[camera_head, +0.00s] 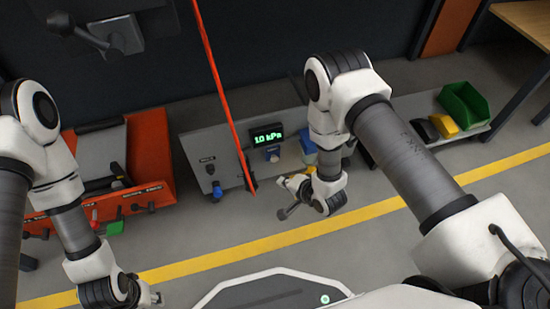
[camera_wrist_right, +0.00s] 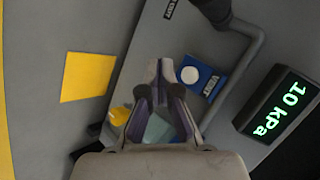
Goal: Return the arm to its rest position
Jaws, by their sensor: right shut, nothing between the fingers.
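My right arm reaches in from the right in the head view, bends at a white elbow and hangs down to the wrist. Its gripper (camera_head: 292,184) is over the front part of the grey bench. In the right wrist view the right gripper (camera_wrist_right: 158,68) is shut with nothing held, its fingertips together above the grey panel. A blue plate with a white button marked VENT (camera_wrist_right: 191,75) lies just beyond the fingertips, to the right. My left gripper (camera_head: 152,297) is low at the left in the head view, away from the bench; its fingers are too small to judge.
The bench (camera_head: 205,150) carries a display reading 10 kPa (camera_head: 267,134) and a blue knob (camera_head: 217,190). An orange cart (camera_head: 150,150) stands left; a green bin (camera_head: 464,104) sits right. Grey floor lies in front.

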